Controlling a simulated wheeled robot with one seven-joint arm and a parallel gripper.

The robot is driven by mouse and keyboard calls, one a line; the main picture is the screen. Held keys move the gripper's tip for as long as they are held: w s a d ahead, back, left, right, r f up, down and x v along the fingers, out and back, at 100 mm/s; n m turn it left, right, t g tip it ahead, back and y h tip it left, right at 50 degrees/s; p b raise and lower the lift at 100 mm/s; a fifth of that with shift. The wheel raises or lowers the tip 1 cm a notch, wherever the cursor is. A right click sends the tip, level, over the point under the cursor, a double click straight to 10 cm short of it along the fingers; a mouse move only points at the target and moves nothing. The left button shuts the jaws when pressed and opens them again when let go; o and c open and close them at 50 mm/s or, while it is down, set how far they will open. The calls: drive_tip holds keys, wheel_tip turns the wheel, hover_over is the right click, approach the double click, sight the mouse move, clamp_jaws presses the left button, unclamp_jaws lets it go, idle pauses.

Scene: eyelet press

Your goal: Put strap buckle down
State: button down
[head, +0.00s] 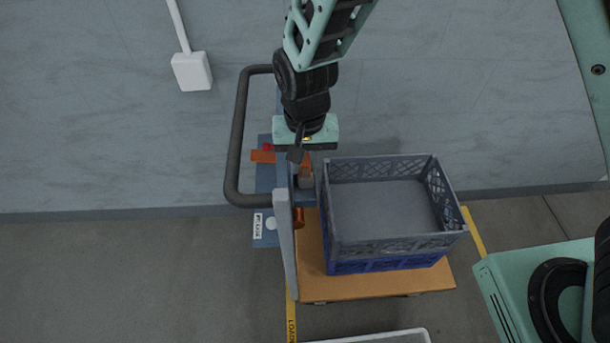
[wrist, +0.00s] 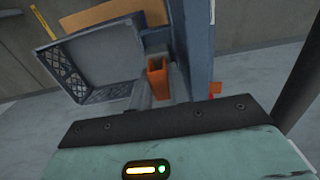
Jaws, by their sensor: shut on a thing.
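My gripper (head: 300,172) points down at the left side of the crate, close beside the blue press frame (head: 282,190). In the wrist view its grey fingers (wrist: 160,94) are shut on an orange, open-ended piece, which I take to be the strap buckle (wrist: 158,78). The buckle stands out beyond the fingertips, between the crate and the blue frame. In the head view the fingers are small and partly hidden, and I cannot tell whether the buckle touches anything below.
A blue-grey mesh-sided crate (head: 333,215) looks empty and sits on an orange-tan board (head: 312,285) right of the frame. A dark curved handle rail (head: 236,140) stands at left. A flat orange part (head: 262,156) lies beside the frame. A wall is behind.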

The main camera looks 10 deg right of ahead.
sight(305, 176)
drive_tip(key=shift+f, duration=2.35)
drive_tip(key=shift+f, duration=0.1)
drive_tip(key=c, duration=1.6)
unclamp_jaws()
